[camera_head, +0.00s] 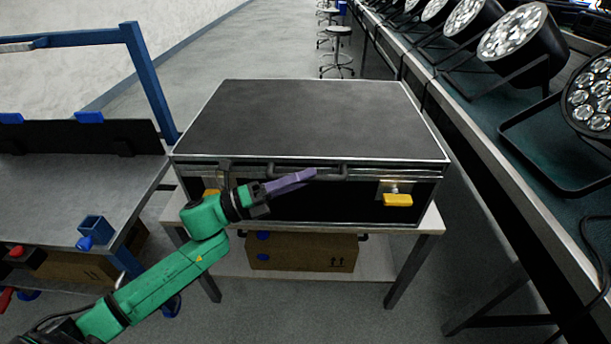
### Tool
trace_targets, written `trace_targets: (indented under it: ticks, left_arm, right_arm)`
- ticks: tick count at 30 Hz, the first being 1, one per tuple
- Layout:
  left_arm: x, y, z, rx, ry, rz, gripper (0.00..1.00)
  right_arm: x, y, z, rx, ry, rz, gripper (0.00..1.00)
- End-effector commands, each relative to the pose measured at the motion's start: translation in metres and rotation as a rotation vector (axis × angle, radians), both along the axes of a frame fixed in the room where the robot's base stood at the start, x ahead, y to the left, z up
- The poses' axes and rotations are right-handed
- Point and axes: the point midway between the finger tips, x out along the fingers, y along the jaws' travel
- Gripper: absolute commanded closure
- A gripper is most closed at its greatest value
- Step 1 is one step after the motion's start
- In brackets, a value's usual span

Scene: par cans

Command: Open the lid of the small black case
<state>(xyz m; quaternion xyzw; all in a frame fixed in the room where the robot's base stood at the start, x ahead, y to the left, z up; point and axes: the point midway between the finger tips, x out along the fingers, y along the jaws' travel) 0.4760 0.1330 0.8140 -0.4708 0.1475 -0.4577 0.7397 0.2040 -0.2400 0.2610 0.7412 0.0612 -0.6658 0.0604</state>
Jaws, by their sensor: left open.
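The black case (310,120) with metal edges lies flat on a small white-topped table, its lid shut. Its front shows a dark handle (335,176), a right latch with a yellow tab (397,199) and a left latch with a yellow tab (211,192), partly hidden by my left arm. My left gripper (303,177), with purple fingers, is in front of the case's upper front edge near the handle. It appears empty; I cannot tell whether it touches the case. My right gripper is out of view.
The case's table (420,222) has a lower shelf holding a cardboard box (300,254). A blue-framed workbench (60,200) stands at the left. A long bench with several par cans (515,35) runs along the right.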

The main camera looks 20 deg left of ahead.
Motion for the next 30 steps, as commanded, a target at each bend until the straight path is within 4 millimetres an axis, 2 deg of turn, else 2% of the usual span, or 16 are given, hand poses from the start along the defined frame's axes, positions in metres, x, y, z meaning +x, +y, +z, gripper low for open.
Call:
trace_targets:
  ticks: [3, 9, 13, 14, 30]
  left_arm:
    - [0.0037, -0.0061, 0.0021, 0.000, -0.001, -0.001, 0.48]
    - [0.0037, -0.0062, 0.0015, 0.001, 0.000, -0.001, 0.48]
    - [0.0036, -0.0061, 0.0015, 0.001, 0.000, -0.001, 0.98]
    - [0.0036, -0.0060, 0.0014, 0.001, 0.000, -0.001, 1.00]
    - [0.0034, -0.0059, 0.0013, 0.001, 0.000, -0.001, 1.00]
  right_arm:
    - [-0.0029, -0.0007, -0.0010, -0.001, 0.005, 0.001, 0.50]
    - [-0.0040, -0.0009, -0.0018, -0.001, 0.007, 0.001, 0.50]
    - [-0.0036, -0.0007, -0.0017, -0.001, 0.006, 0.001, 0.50]
    - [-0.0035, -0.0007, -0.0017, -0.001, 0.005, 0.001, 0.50]
    - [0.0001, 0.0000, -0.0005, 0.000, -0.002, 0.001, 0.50]
